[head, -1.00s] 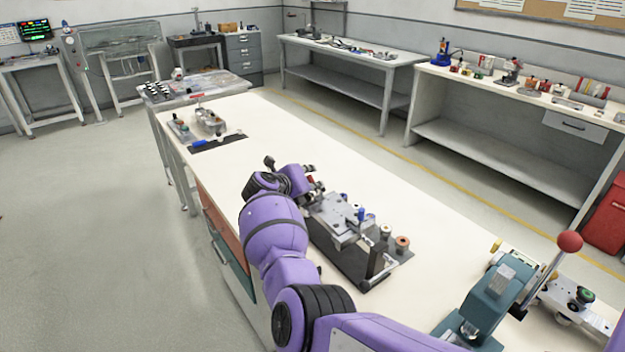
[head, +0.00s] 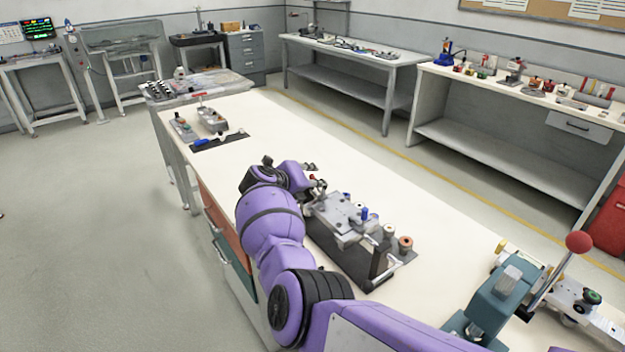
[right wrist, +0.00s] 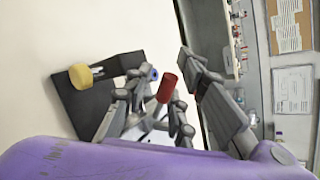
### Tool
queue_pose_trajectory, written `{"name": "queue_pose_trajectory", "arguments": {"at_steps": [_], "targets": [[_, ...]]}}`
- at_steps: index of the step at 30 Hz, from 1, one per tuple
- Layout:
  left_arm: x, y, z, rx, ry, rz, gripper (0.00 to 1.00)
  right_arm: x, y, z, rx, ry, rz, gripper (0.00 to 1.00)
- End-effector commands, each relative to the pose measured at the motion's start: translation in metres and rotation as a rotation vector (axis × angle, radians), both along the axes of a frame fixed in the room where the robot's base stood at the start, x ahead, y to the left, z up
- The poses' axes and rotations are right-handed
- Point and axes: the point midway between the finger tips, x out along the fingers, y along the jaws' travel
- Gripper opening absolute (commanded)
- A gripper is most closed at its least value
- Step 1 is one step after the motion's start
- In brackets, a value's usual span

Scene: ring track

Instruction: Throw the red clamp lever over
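The red clamp lever (right wrist: 167,88) shows in the right wrist view as a short red cylinder on a metal clamp. It lies between the spread fingers of my right gripper (right wrist: 160,76), with gaps to both. In the head view only a small red bit of the lever (head: 313,178) shows at the far end of the clamp fixture (head: 342,214). My right gripper (head: 310,185) is beside it there, mostly hidden by my purple wrist. My left gripper is in neither view.
A green press with a red ball handle (head: 578,242) stands at the near right of the white bench (head: 420,240). Copper and pale spools (head: 405,243) sit at the fixture's near end. A dark mat (head: 218,142) with parts lies at the far end.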

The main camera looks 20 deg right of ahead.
Motion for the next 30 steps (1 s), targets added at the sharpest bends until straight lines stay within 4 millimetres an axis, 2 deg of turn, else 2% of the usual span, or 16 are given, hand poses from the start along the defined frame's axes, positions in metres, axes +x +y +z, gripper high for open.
{"name": "queue_pose_trajectory", "arguments": {"at_steps": [12, 30], "targets": [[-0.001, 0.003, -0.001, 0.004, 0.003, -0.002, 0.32, -0.002, 0.000, 0.001, 0.000, -0.001, -0.005, 0.30], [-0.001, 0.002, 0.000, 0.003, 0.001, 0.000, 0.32, -0.044, 0.050, 0.034, 0.001, -0.001, -0.003, 0.30]]}}
